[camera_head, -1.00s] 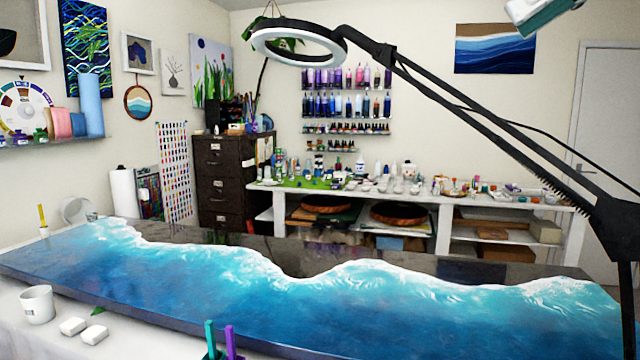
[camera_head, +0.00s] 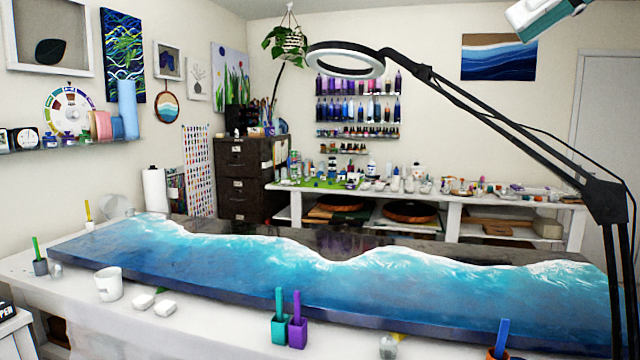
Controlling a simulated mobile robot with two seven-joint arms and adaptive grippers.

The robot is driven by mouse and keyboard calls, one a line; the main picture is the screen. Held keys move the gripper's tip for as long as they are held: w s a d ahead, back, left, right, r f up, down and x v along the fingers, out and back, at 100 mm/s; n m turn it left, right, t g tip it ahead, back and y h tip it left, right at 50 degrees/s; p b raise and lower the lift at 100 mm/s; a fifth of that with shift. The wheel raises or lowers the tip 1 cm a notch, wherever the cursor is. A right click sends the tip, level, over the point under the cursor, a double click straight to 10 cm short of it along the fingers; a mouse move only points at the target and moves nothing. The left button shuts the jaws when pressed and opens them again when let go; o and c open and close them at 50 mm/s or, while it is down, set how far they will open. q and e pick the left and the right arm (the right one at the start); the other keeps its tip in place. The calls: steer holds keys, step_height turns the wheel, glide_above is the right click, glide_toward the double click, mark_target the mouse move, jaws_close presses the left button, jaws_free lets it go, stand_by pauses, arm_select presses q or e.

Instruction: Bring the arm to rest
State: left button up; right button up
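A white and teal part at the top right edge (camera_head: 540,14) seems to be my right gripper or its arm end, held high and cut off by the picture's edge. No fingertips show clearly there, and I cannot see anything held. My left gripper is not in view. The blue and white wave resin panel (camera_head: 330,285) lies on the white-covered table (camera_head: 60,285), well below and apart from that part.
A black ring lamp (camera_head: 345,50) on a long jointed arm (camera_head: 520,125) reaches over the panel from the right.

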steer(key=w+a+f+n+g+y, duration=0.1)
steer(key=w+a+f+g+y, duration=0.3)
steer(key=a+f, duration=0.7)
steer(key=w+a+f+g+y, duration=0.3)
steer(key=a+f+g+y, duration=0.1)
steer(key=a+f, duration=0.6)
steer(key=w+a+f+m+t+y, duration=0.1)
steer(key=w+f+m+t+y, duration=0.15)
steer(key=f+m, duration=0.4)
steer(key=w+a+f+m+t+y, duration=0.1)
steer(key=w+f+m+t+y, duration=0.15)
steer(key=f+m+y, duration=0.4)
steer(key=d+f+m+t+h, duration=0.3)
steer(key=f+m+t+h, duration=0.15)
steer(key=f+m, duration=0.4)
steer(key=s+d+f+m+t+h, duration=0.1)
steer(key=d+f+m+t+h, duration=0.4)
steer(key=f, duration=0.7)
steer(key=d+f+m+t+h, duration=0.2)
steer(key=f+m+t+h, duration=0.35)
steer(key=f, duration=0.55)
steer(key=s+d+f+m+g+h, duration=0.4)
steer(key=s+f, duration=0.7)
steer(key=f, duration=0.2)
steer(key=s+d+f+m+g+h, duration=0.3)
steer(key=s+d+f+m+g, duration=0.1)
steer(key=s+f, duration=0.7)
steer(key=shift+d+f+m+g+h, duration=0.4)
steer(key=shift+d+f+m, duration=0.15)
steer(key=shift+f+m, duration=0.25)
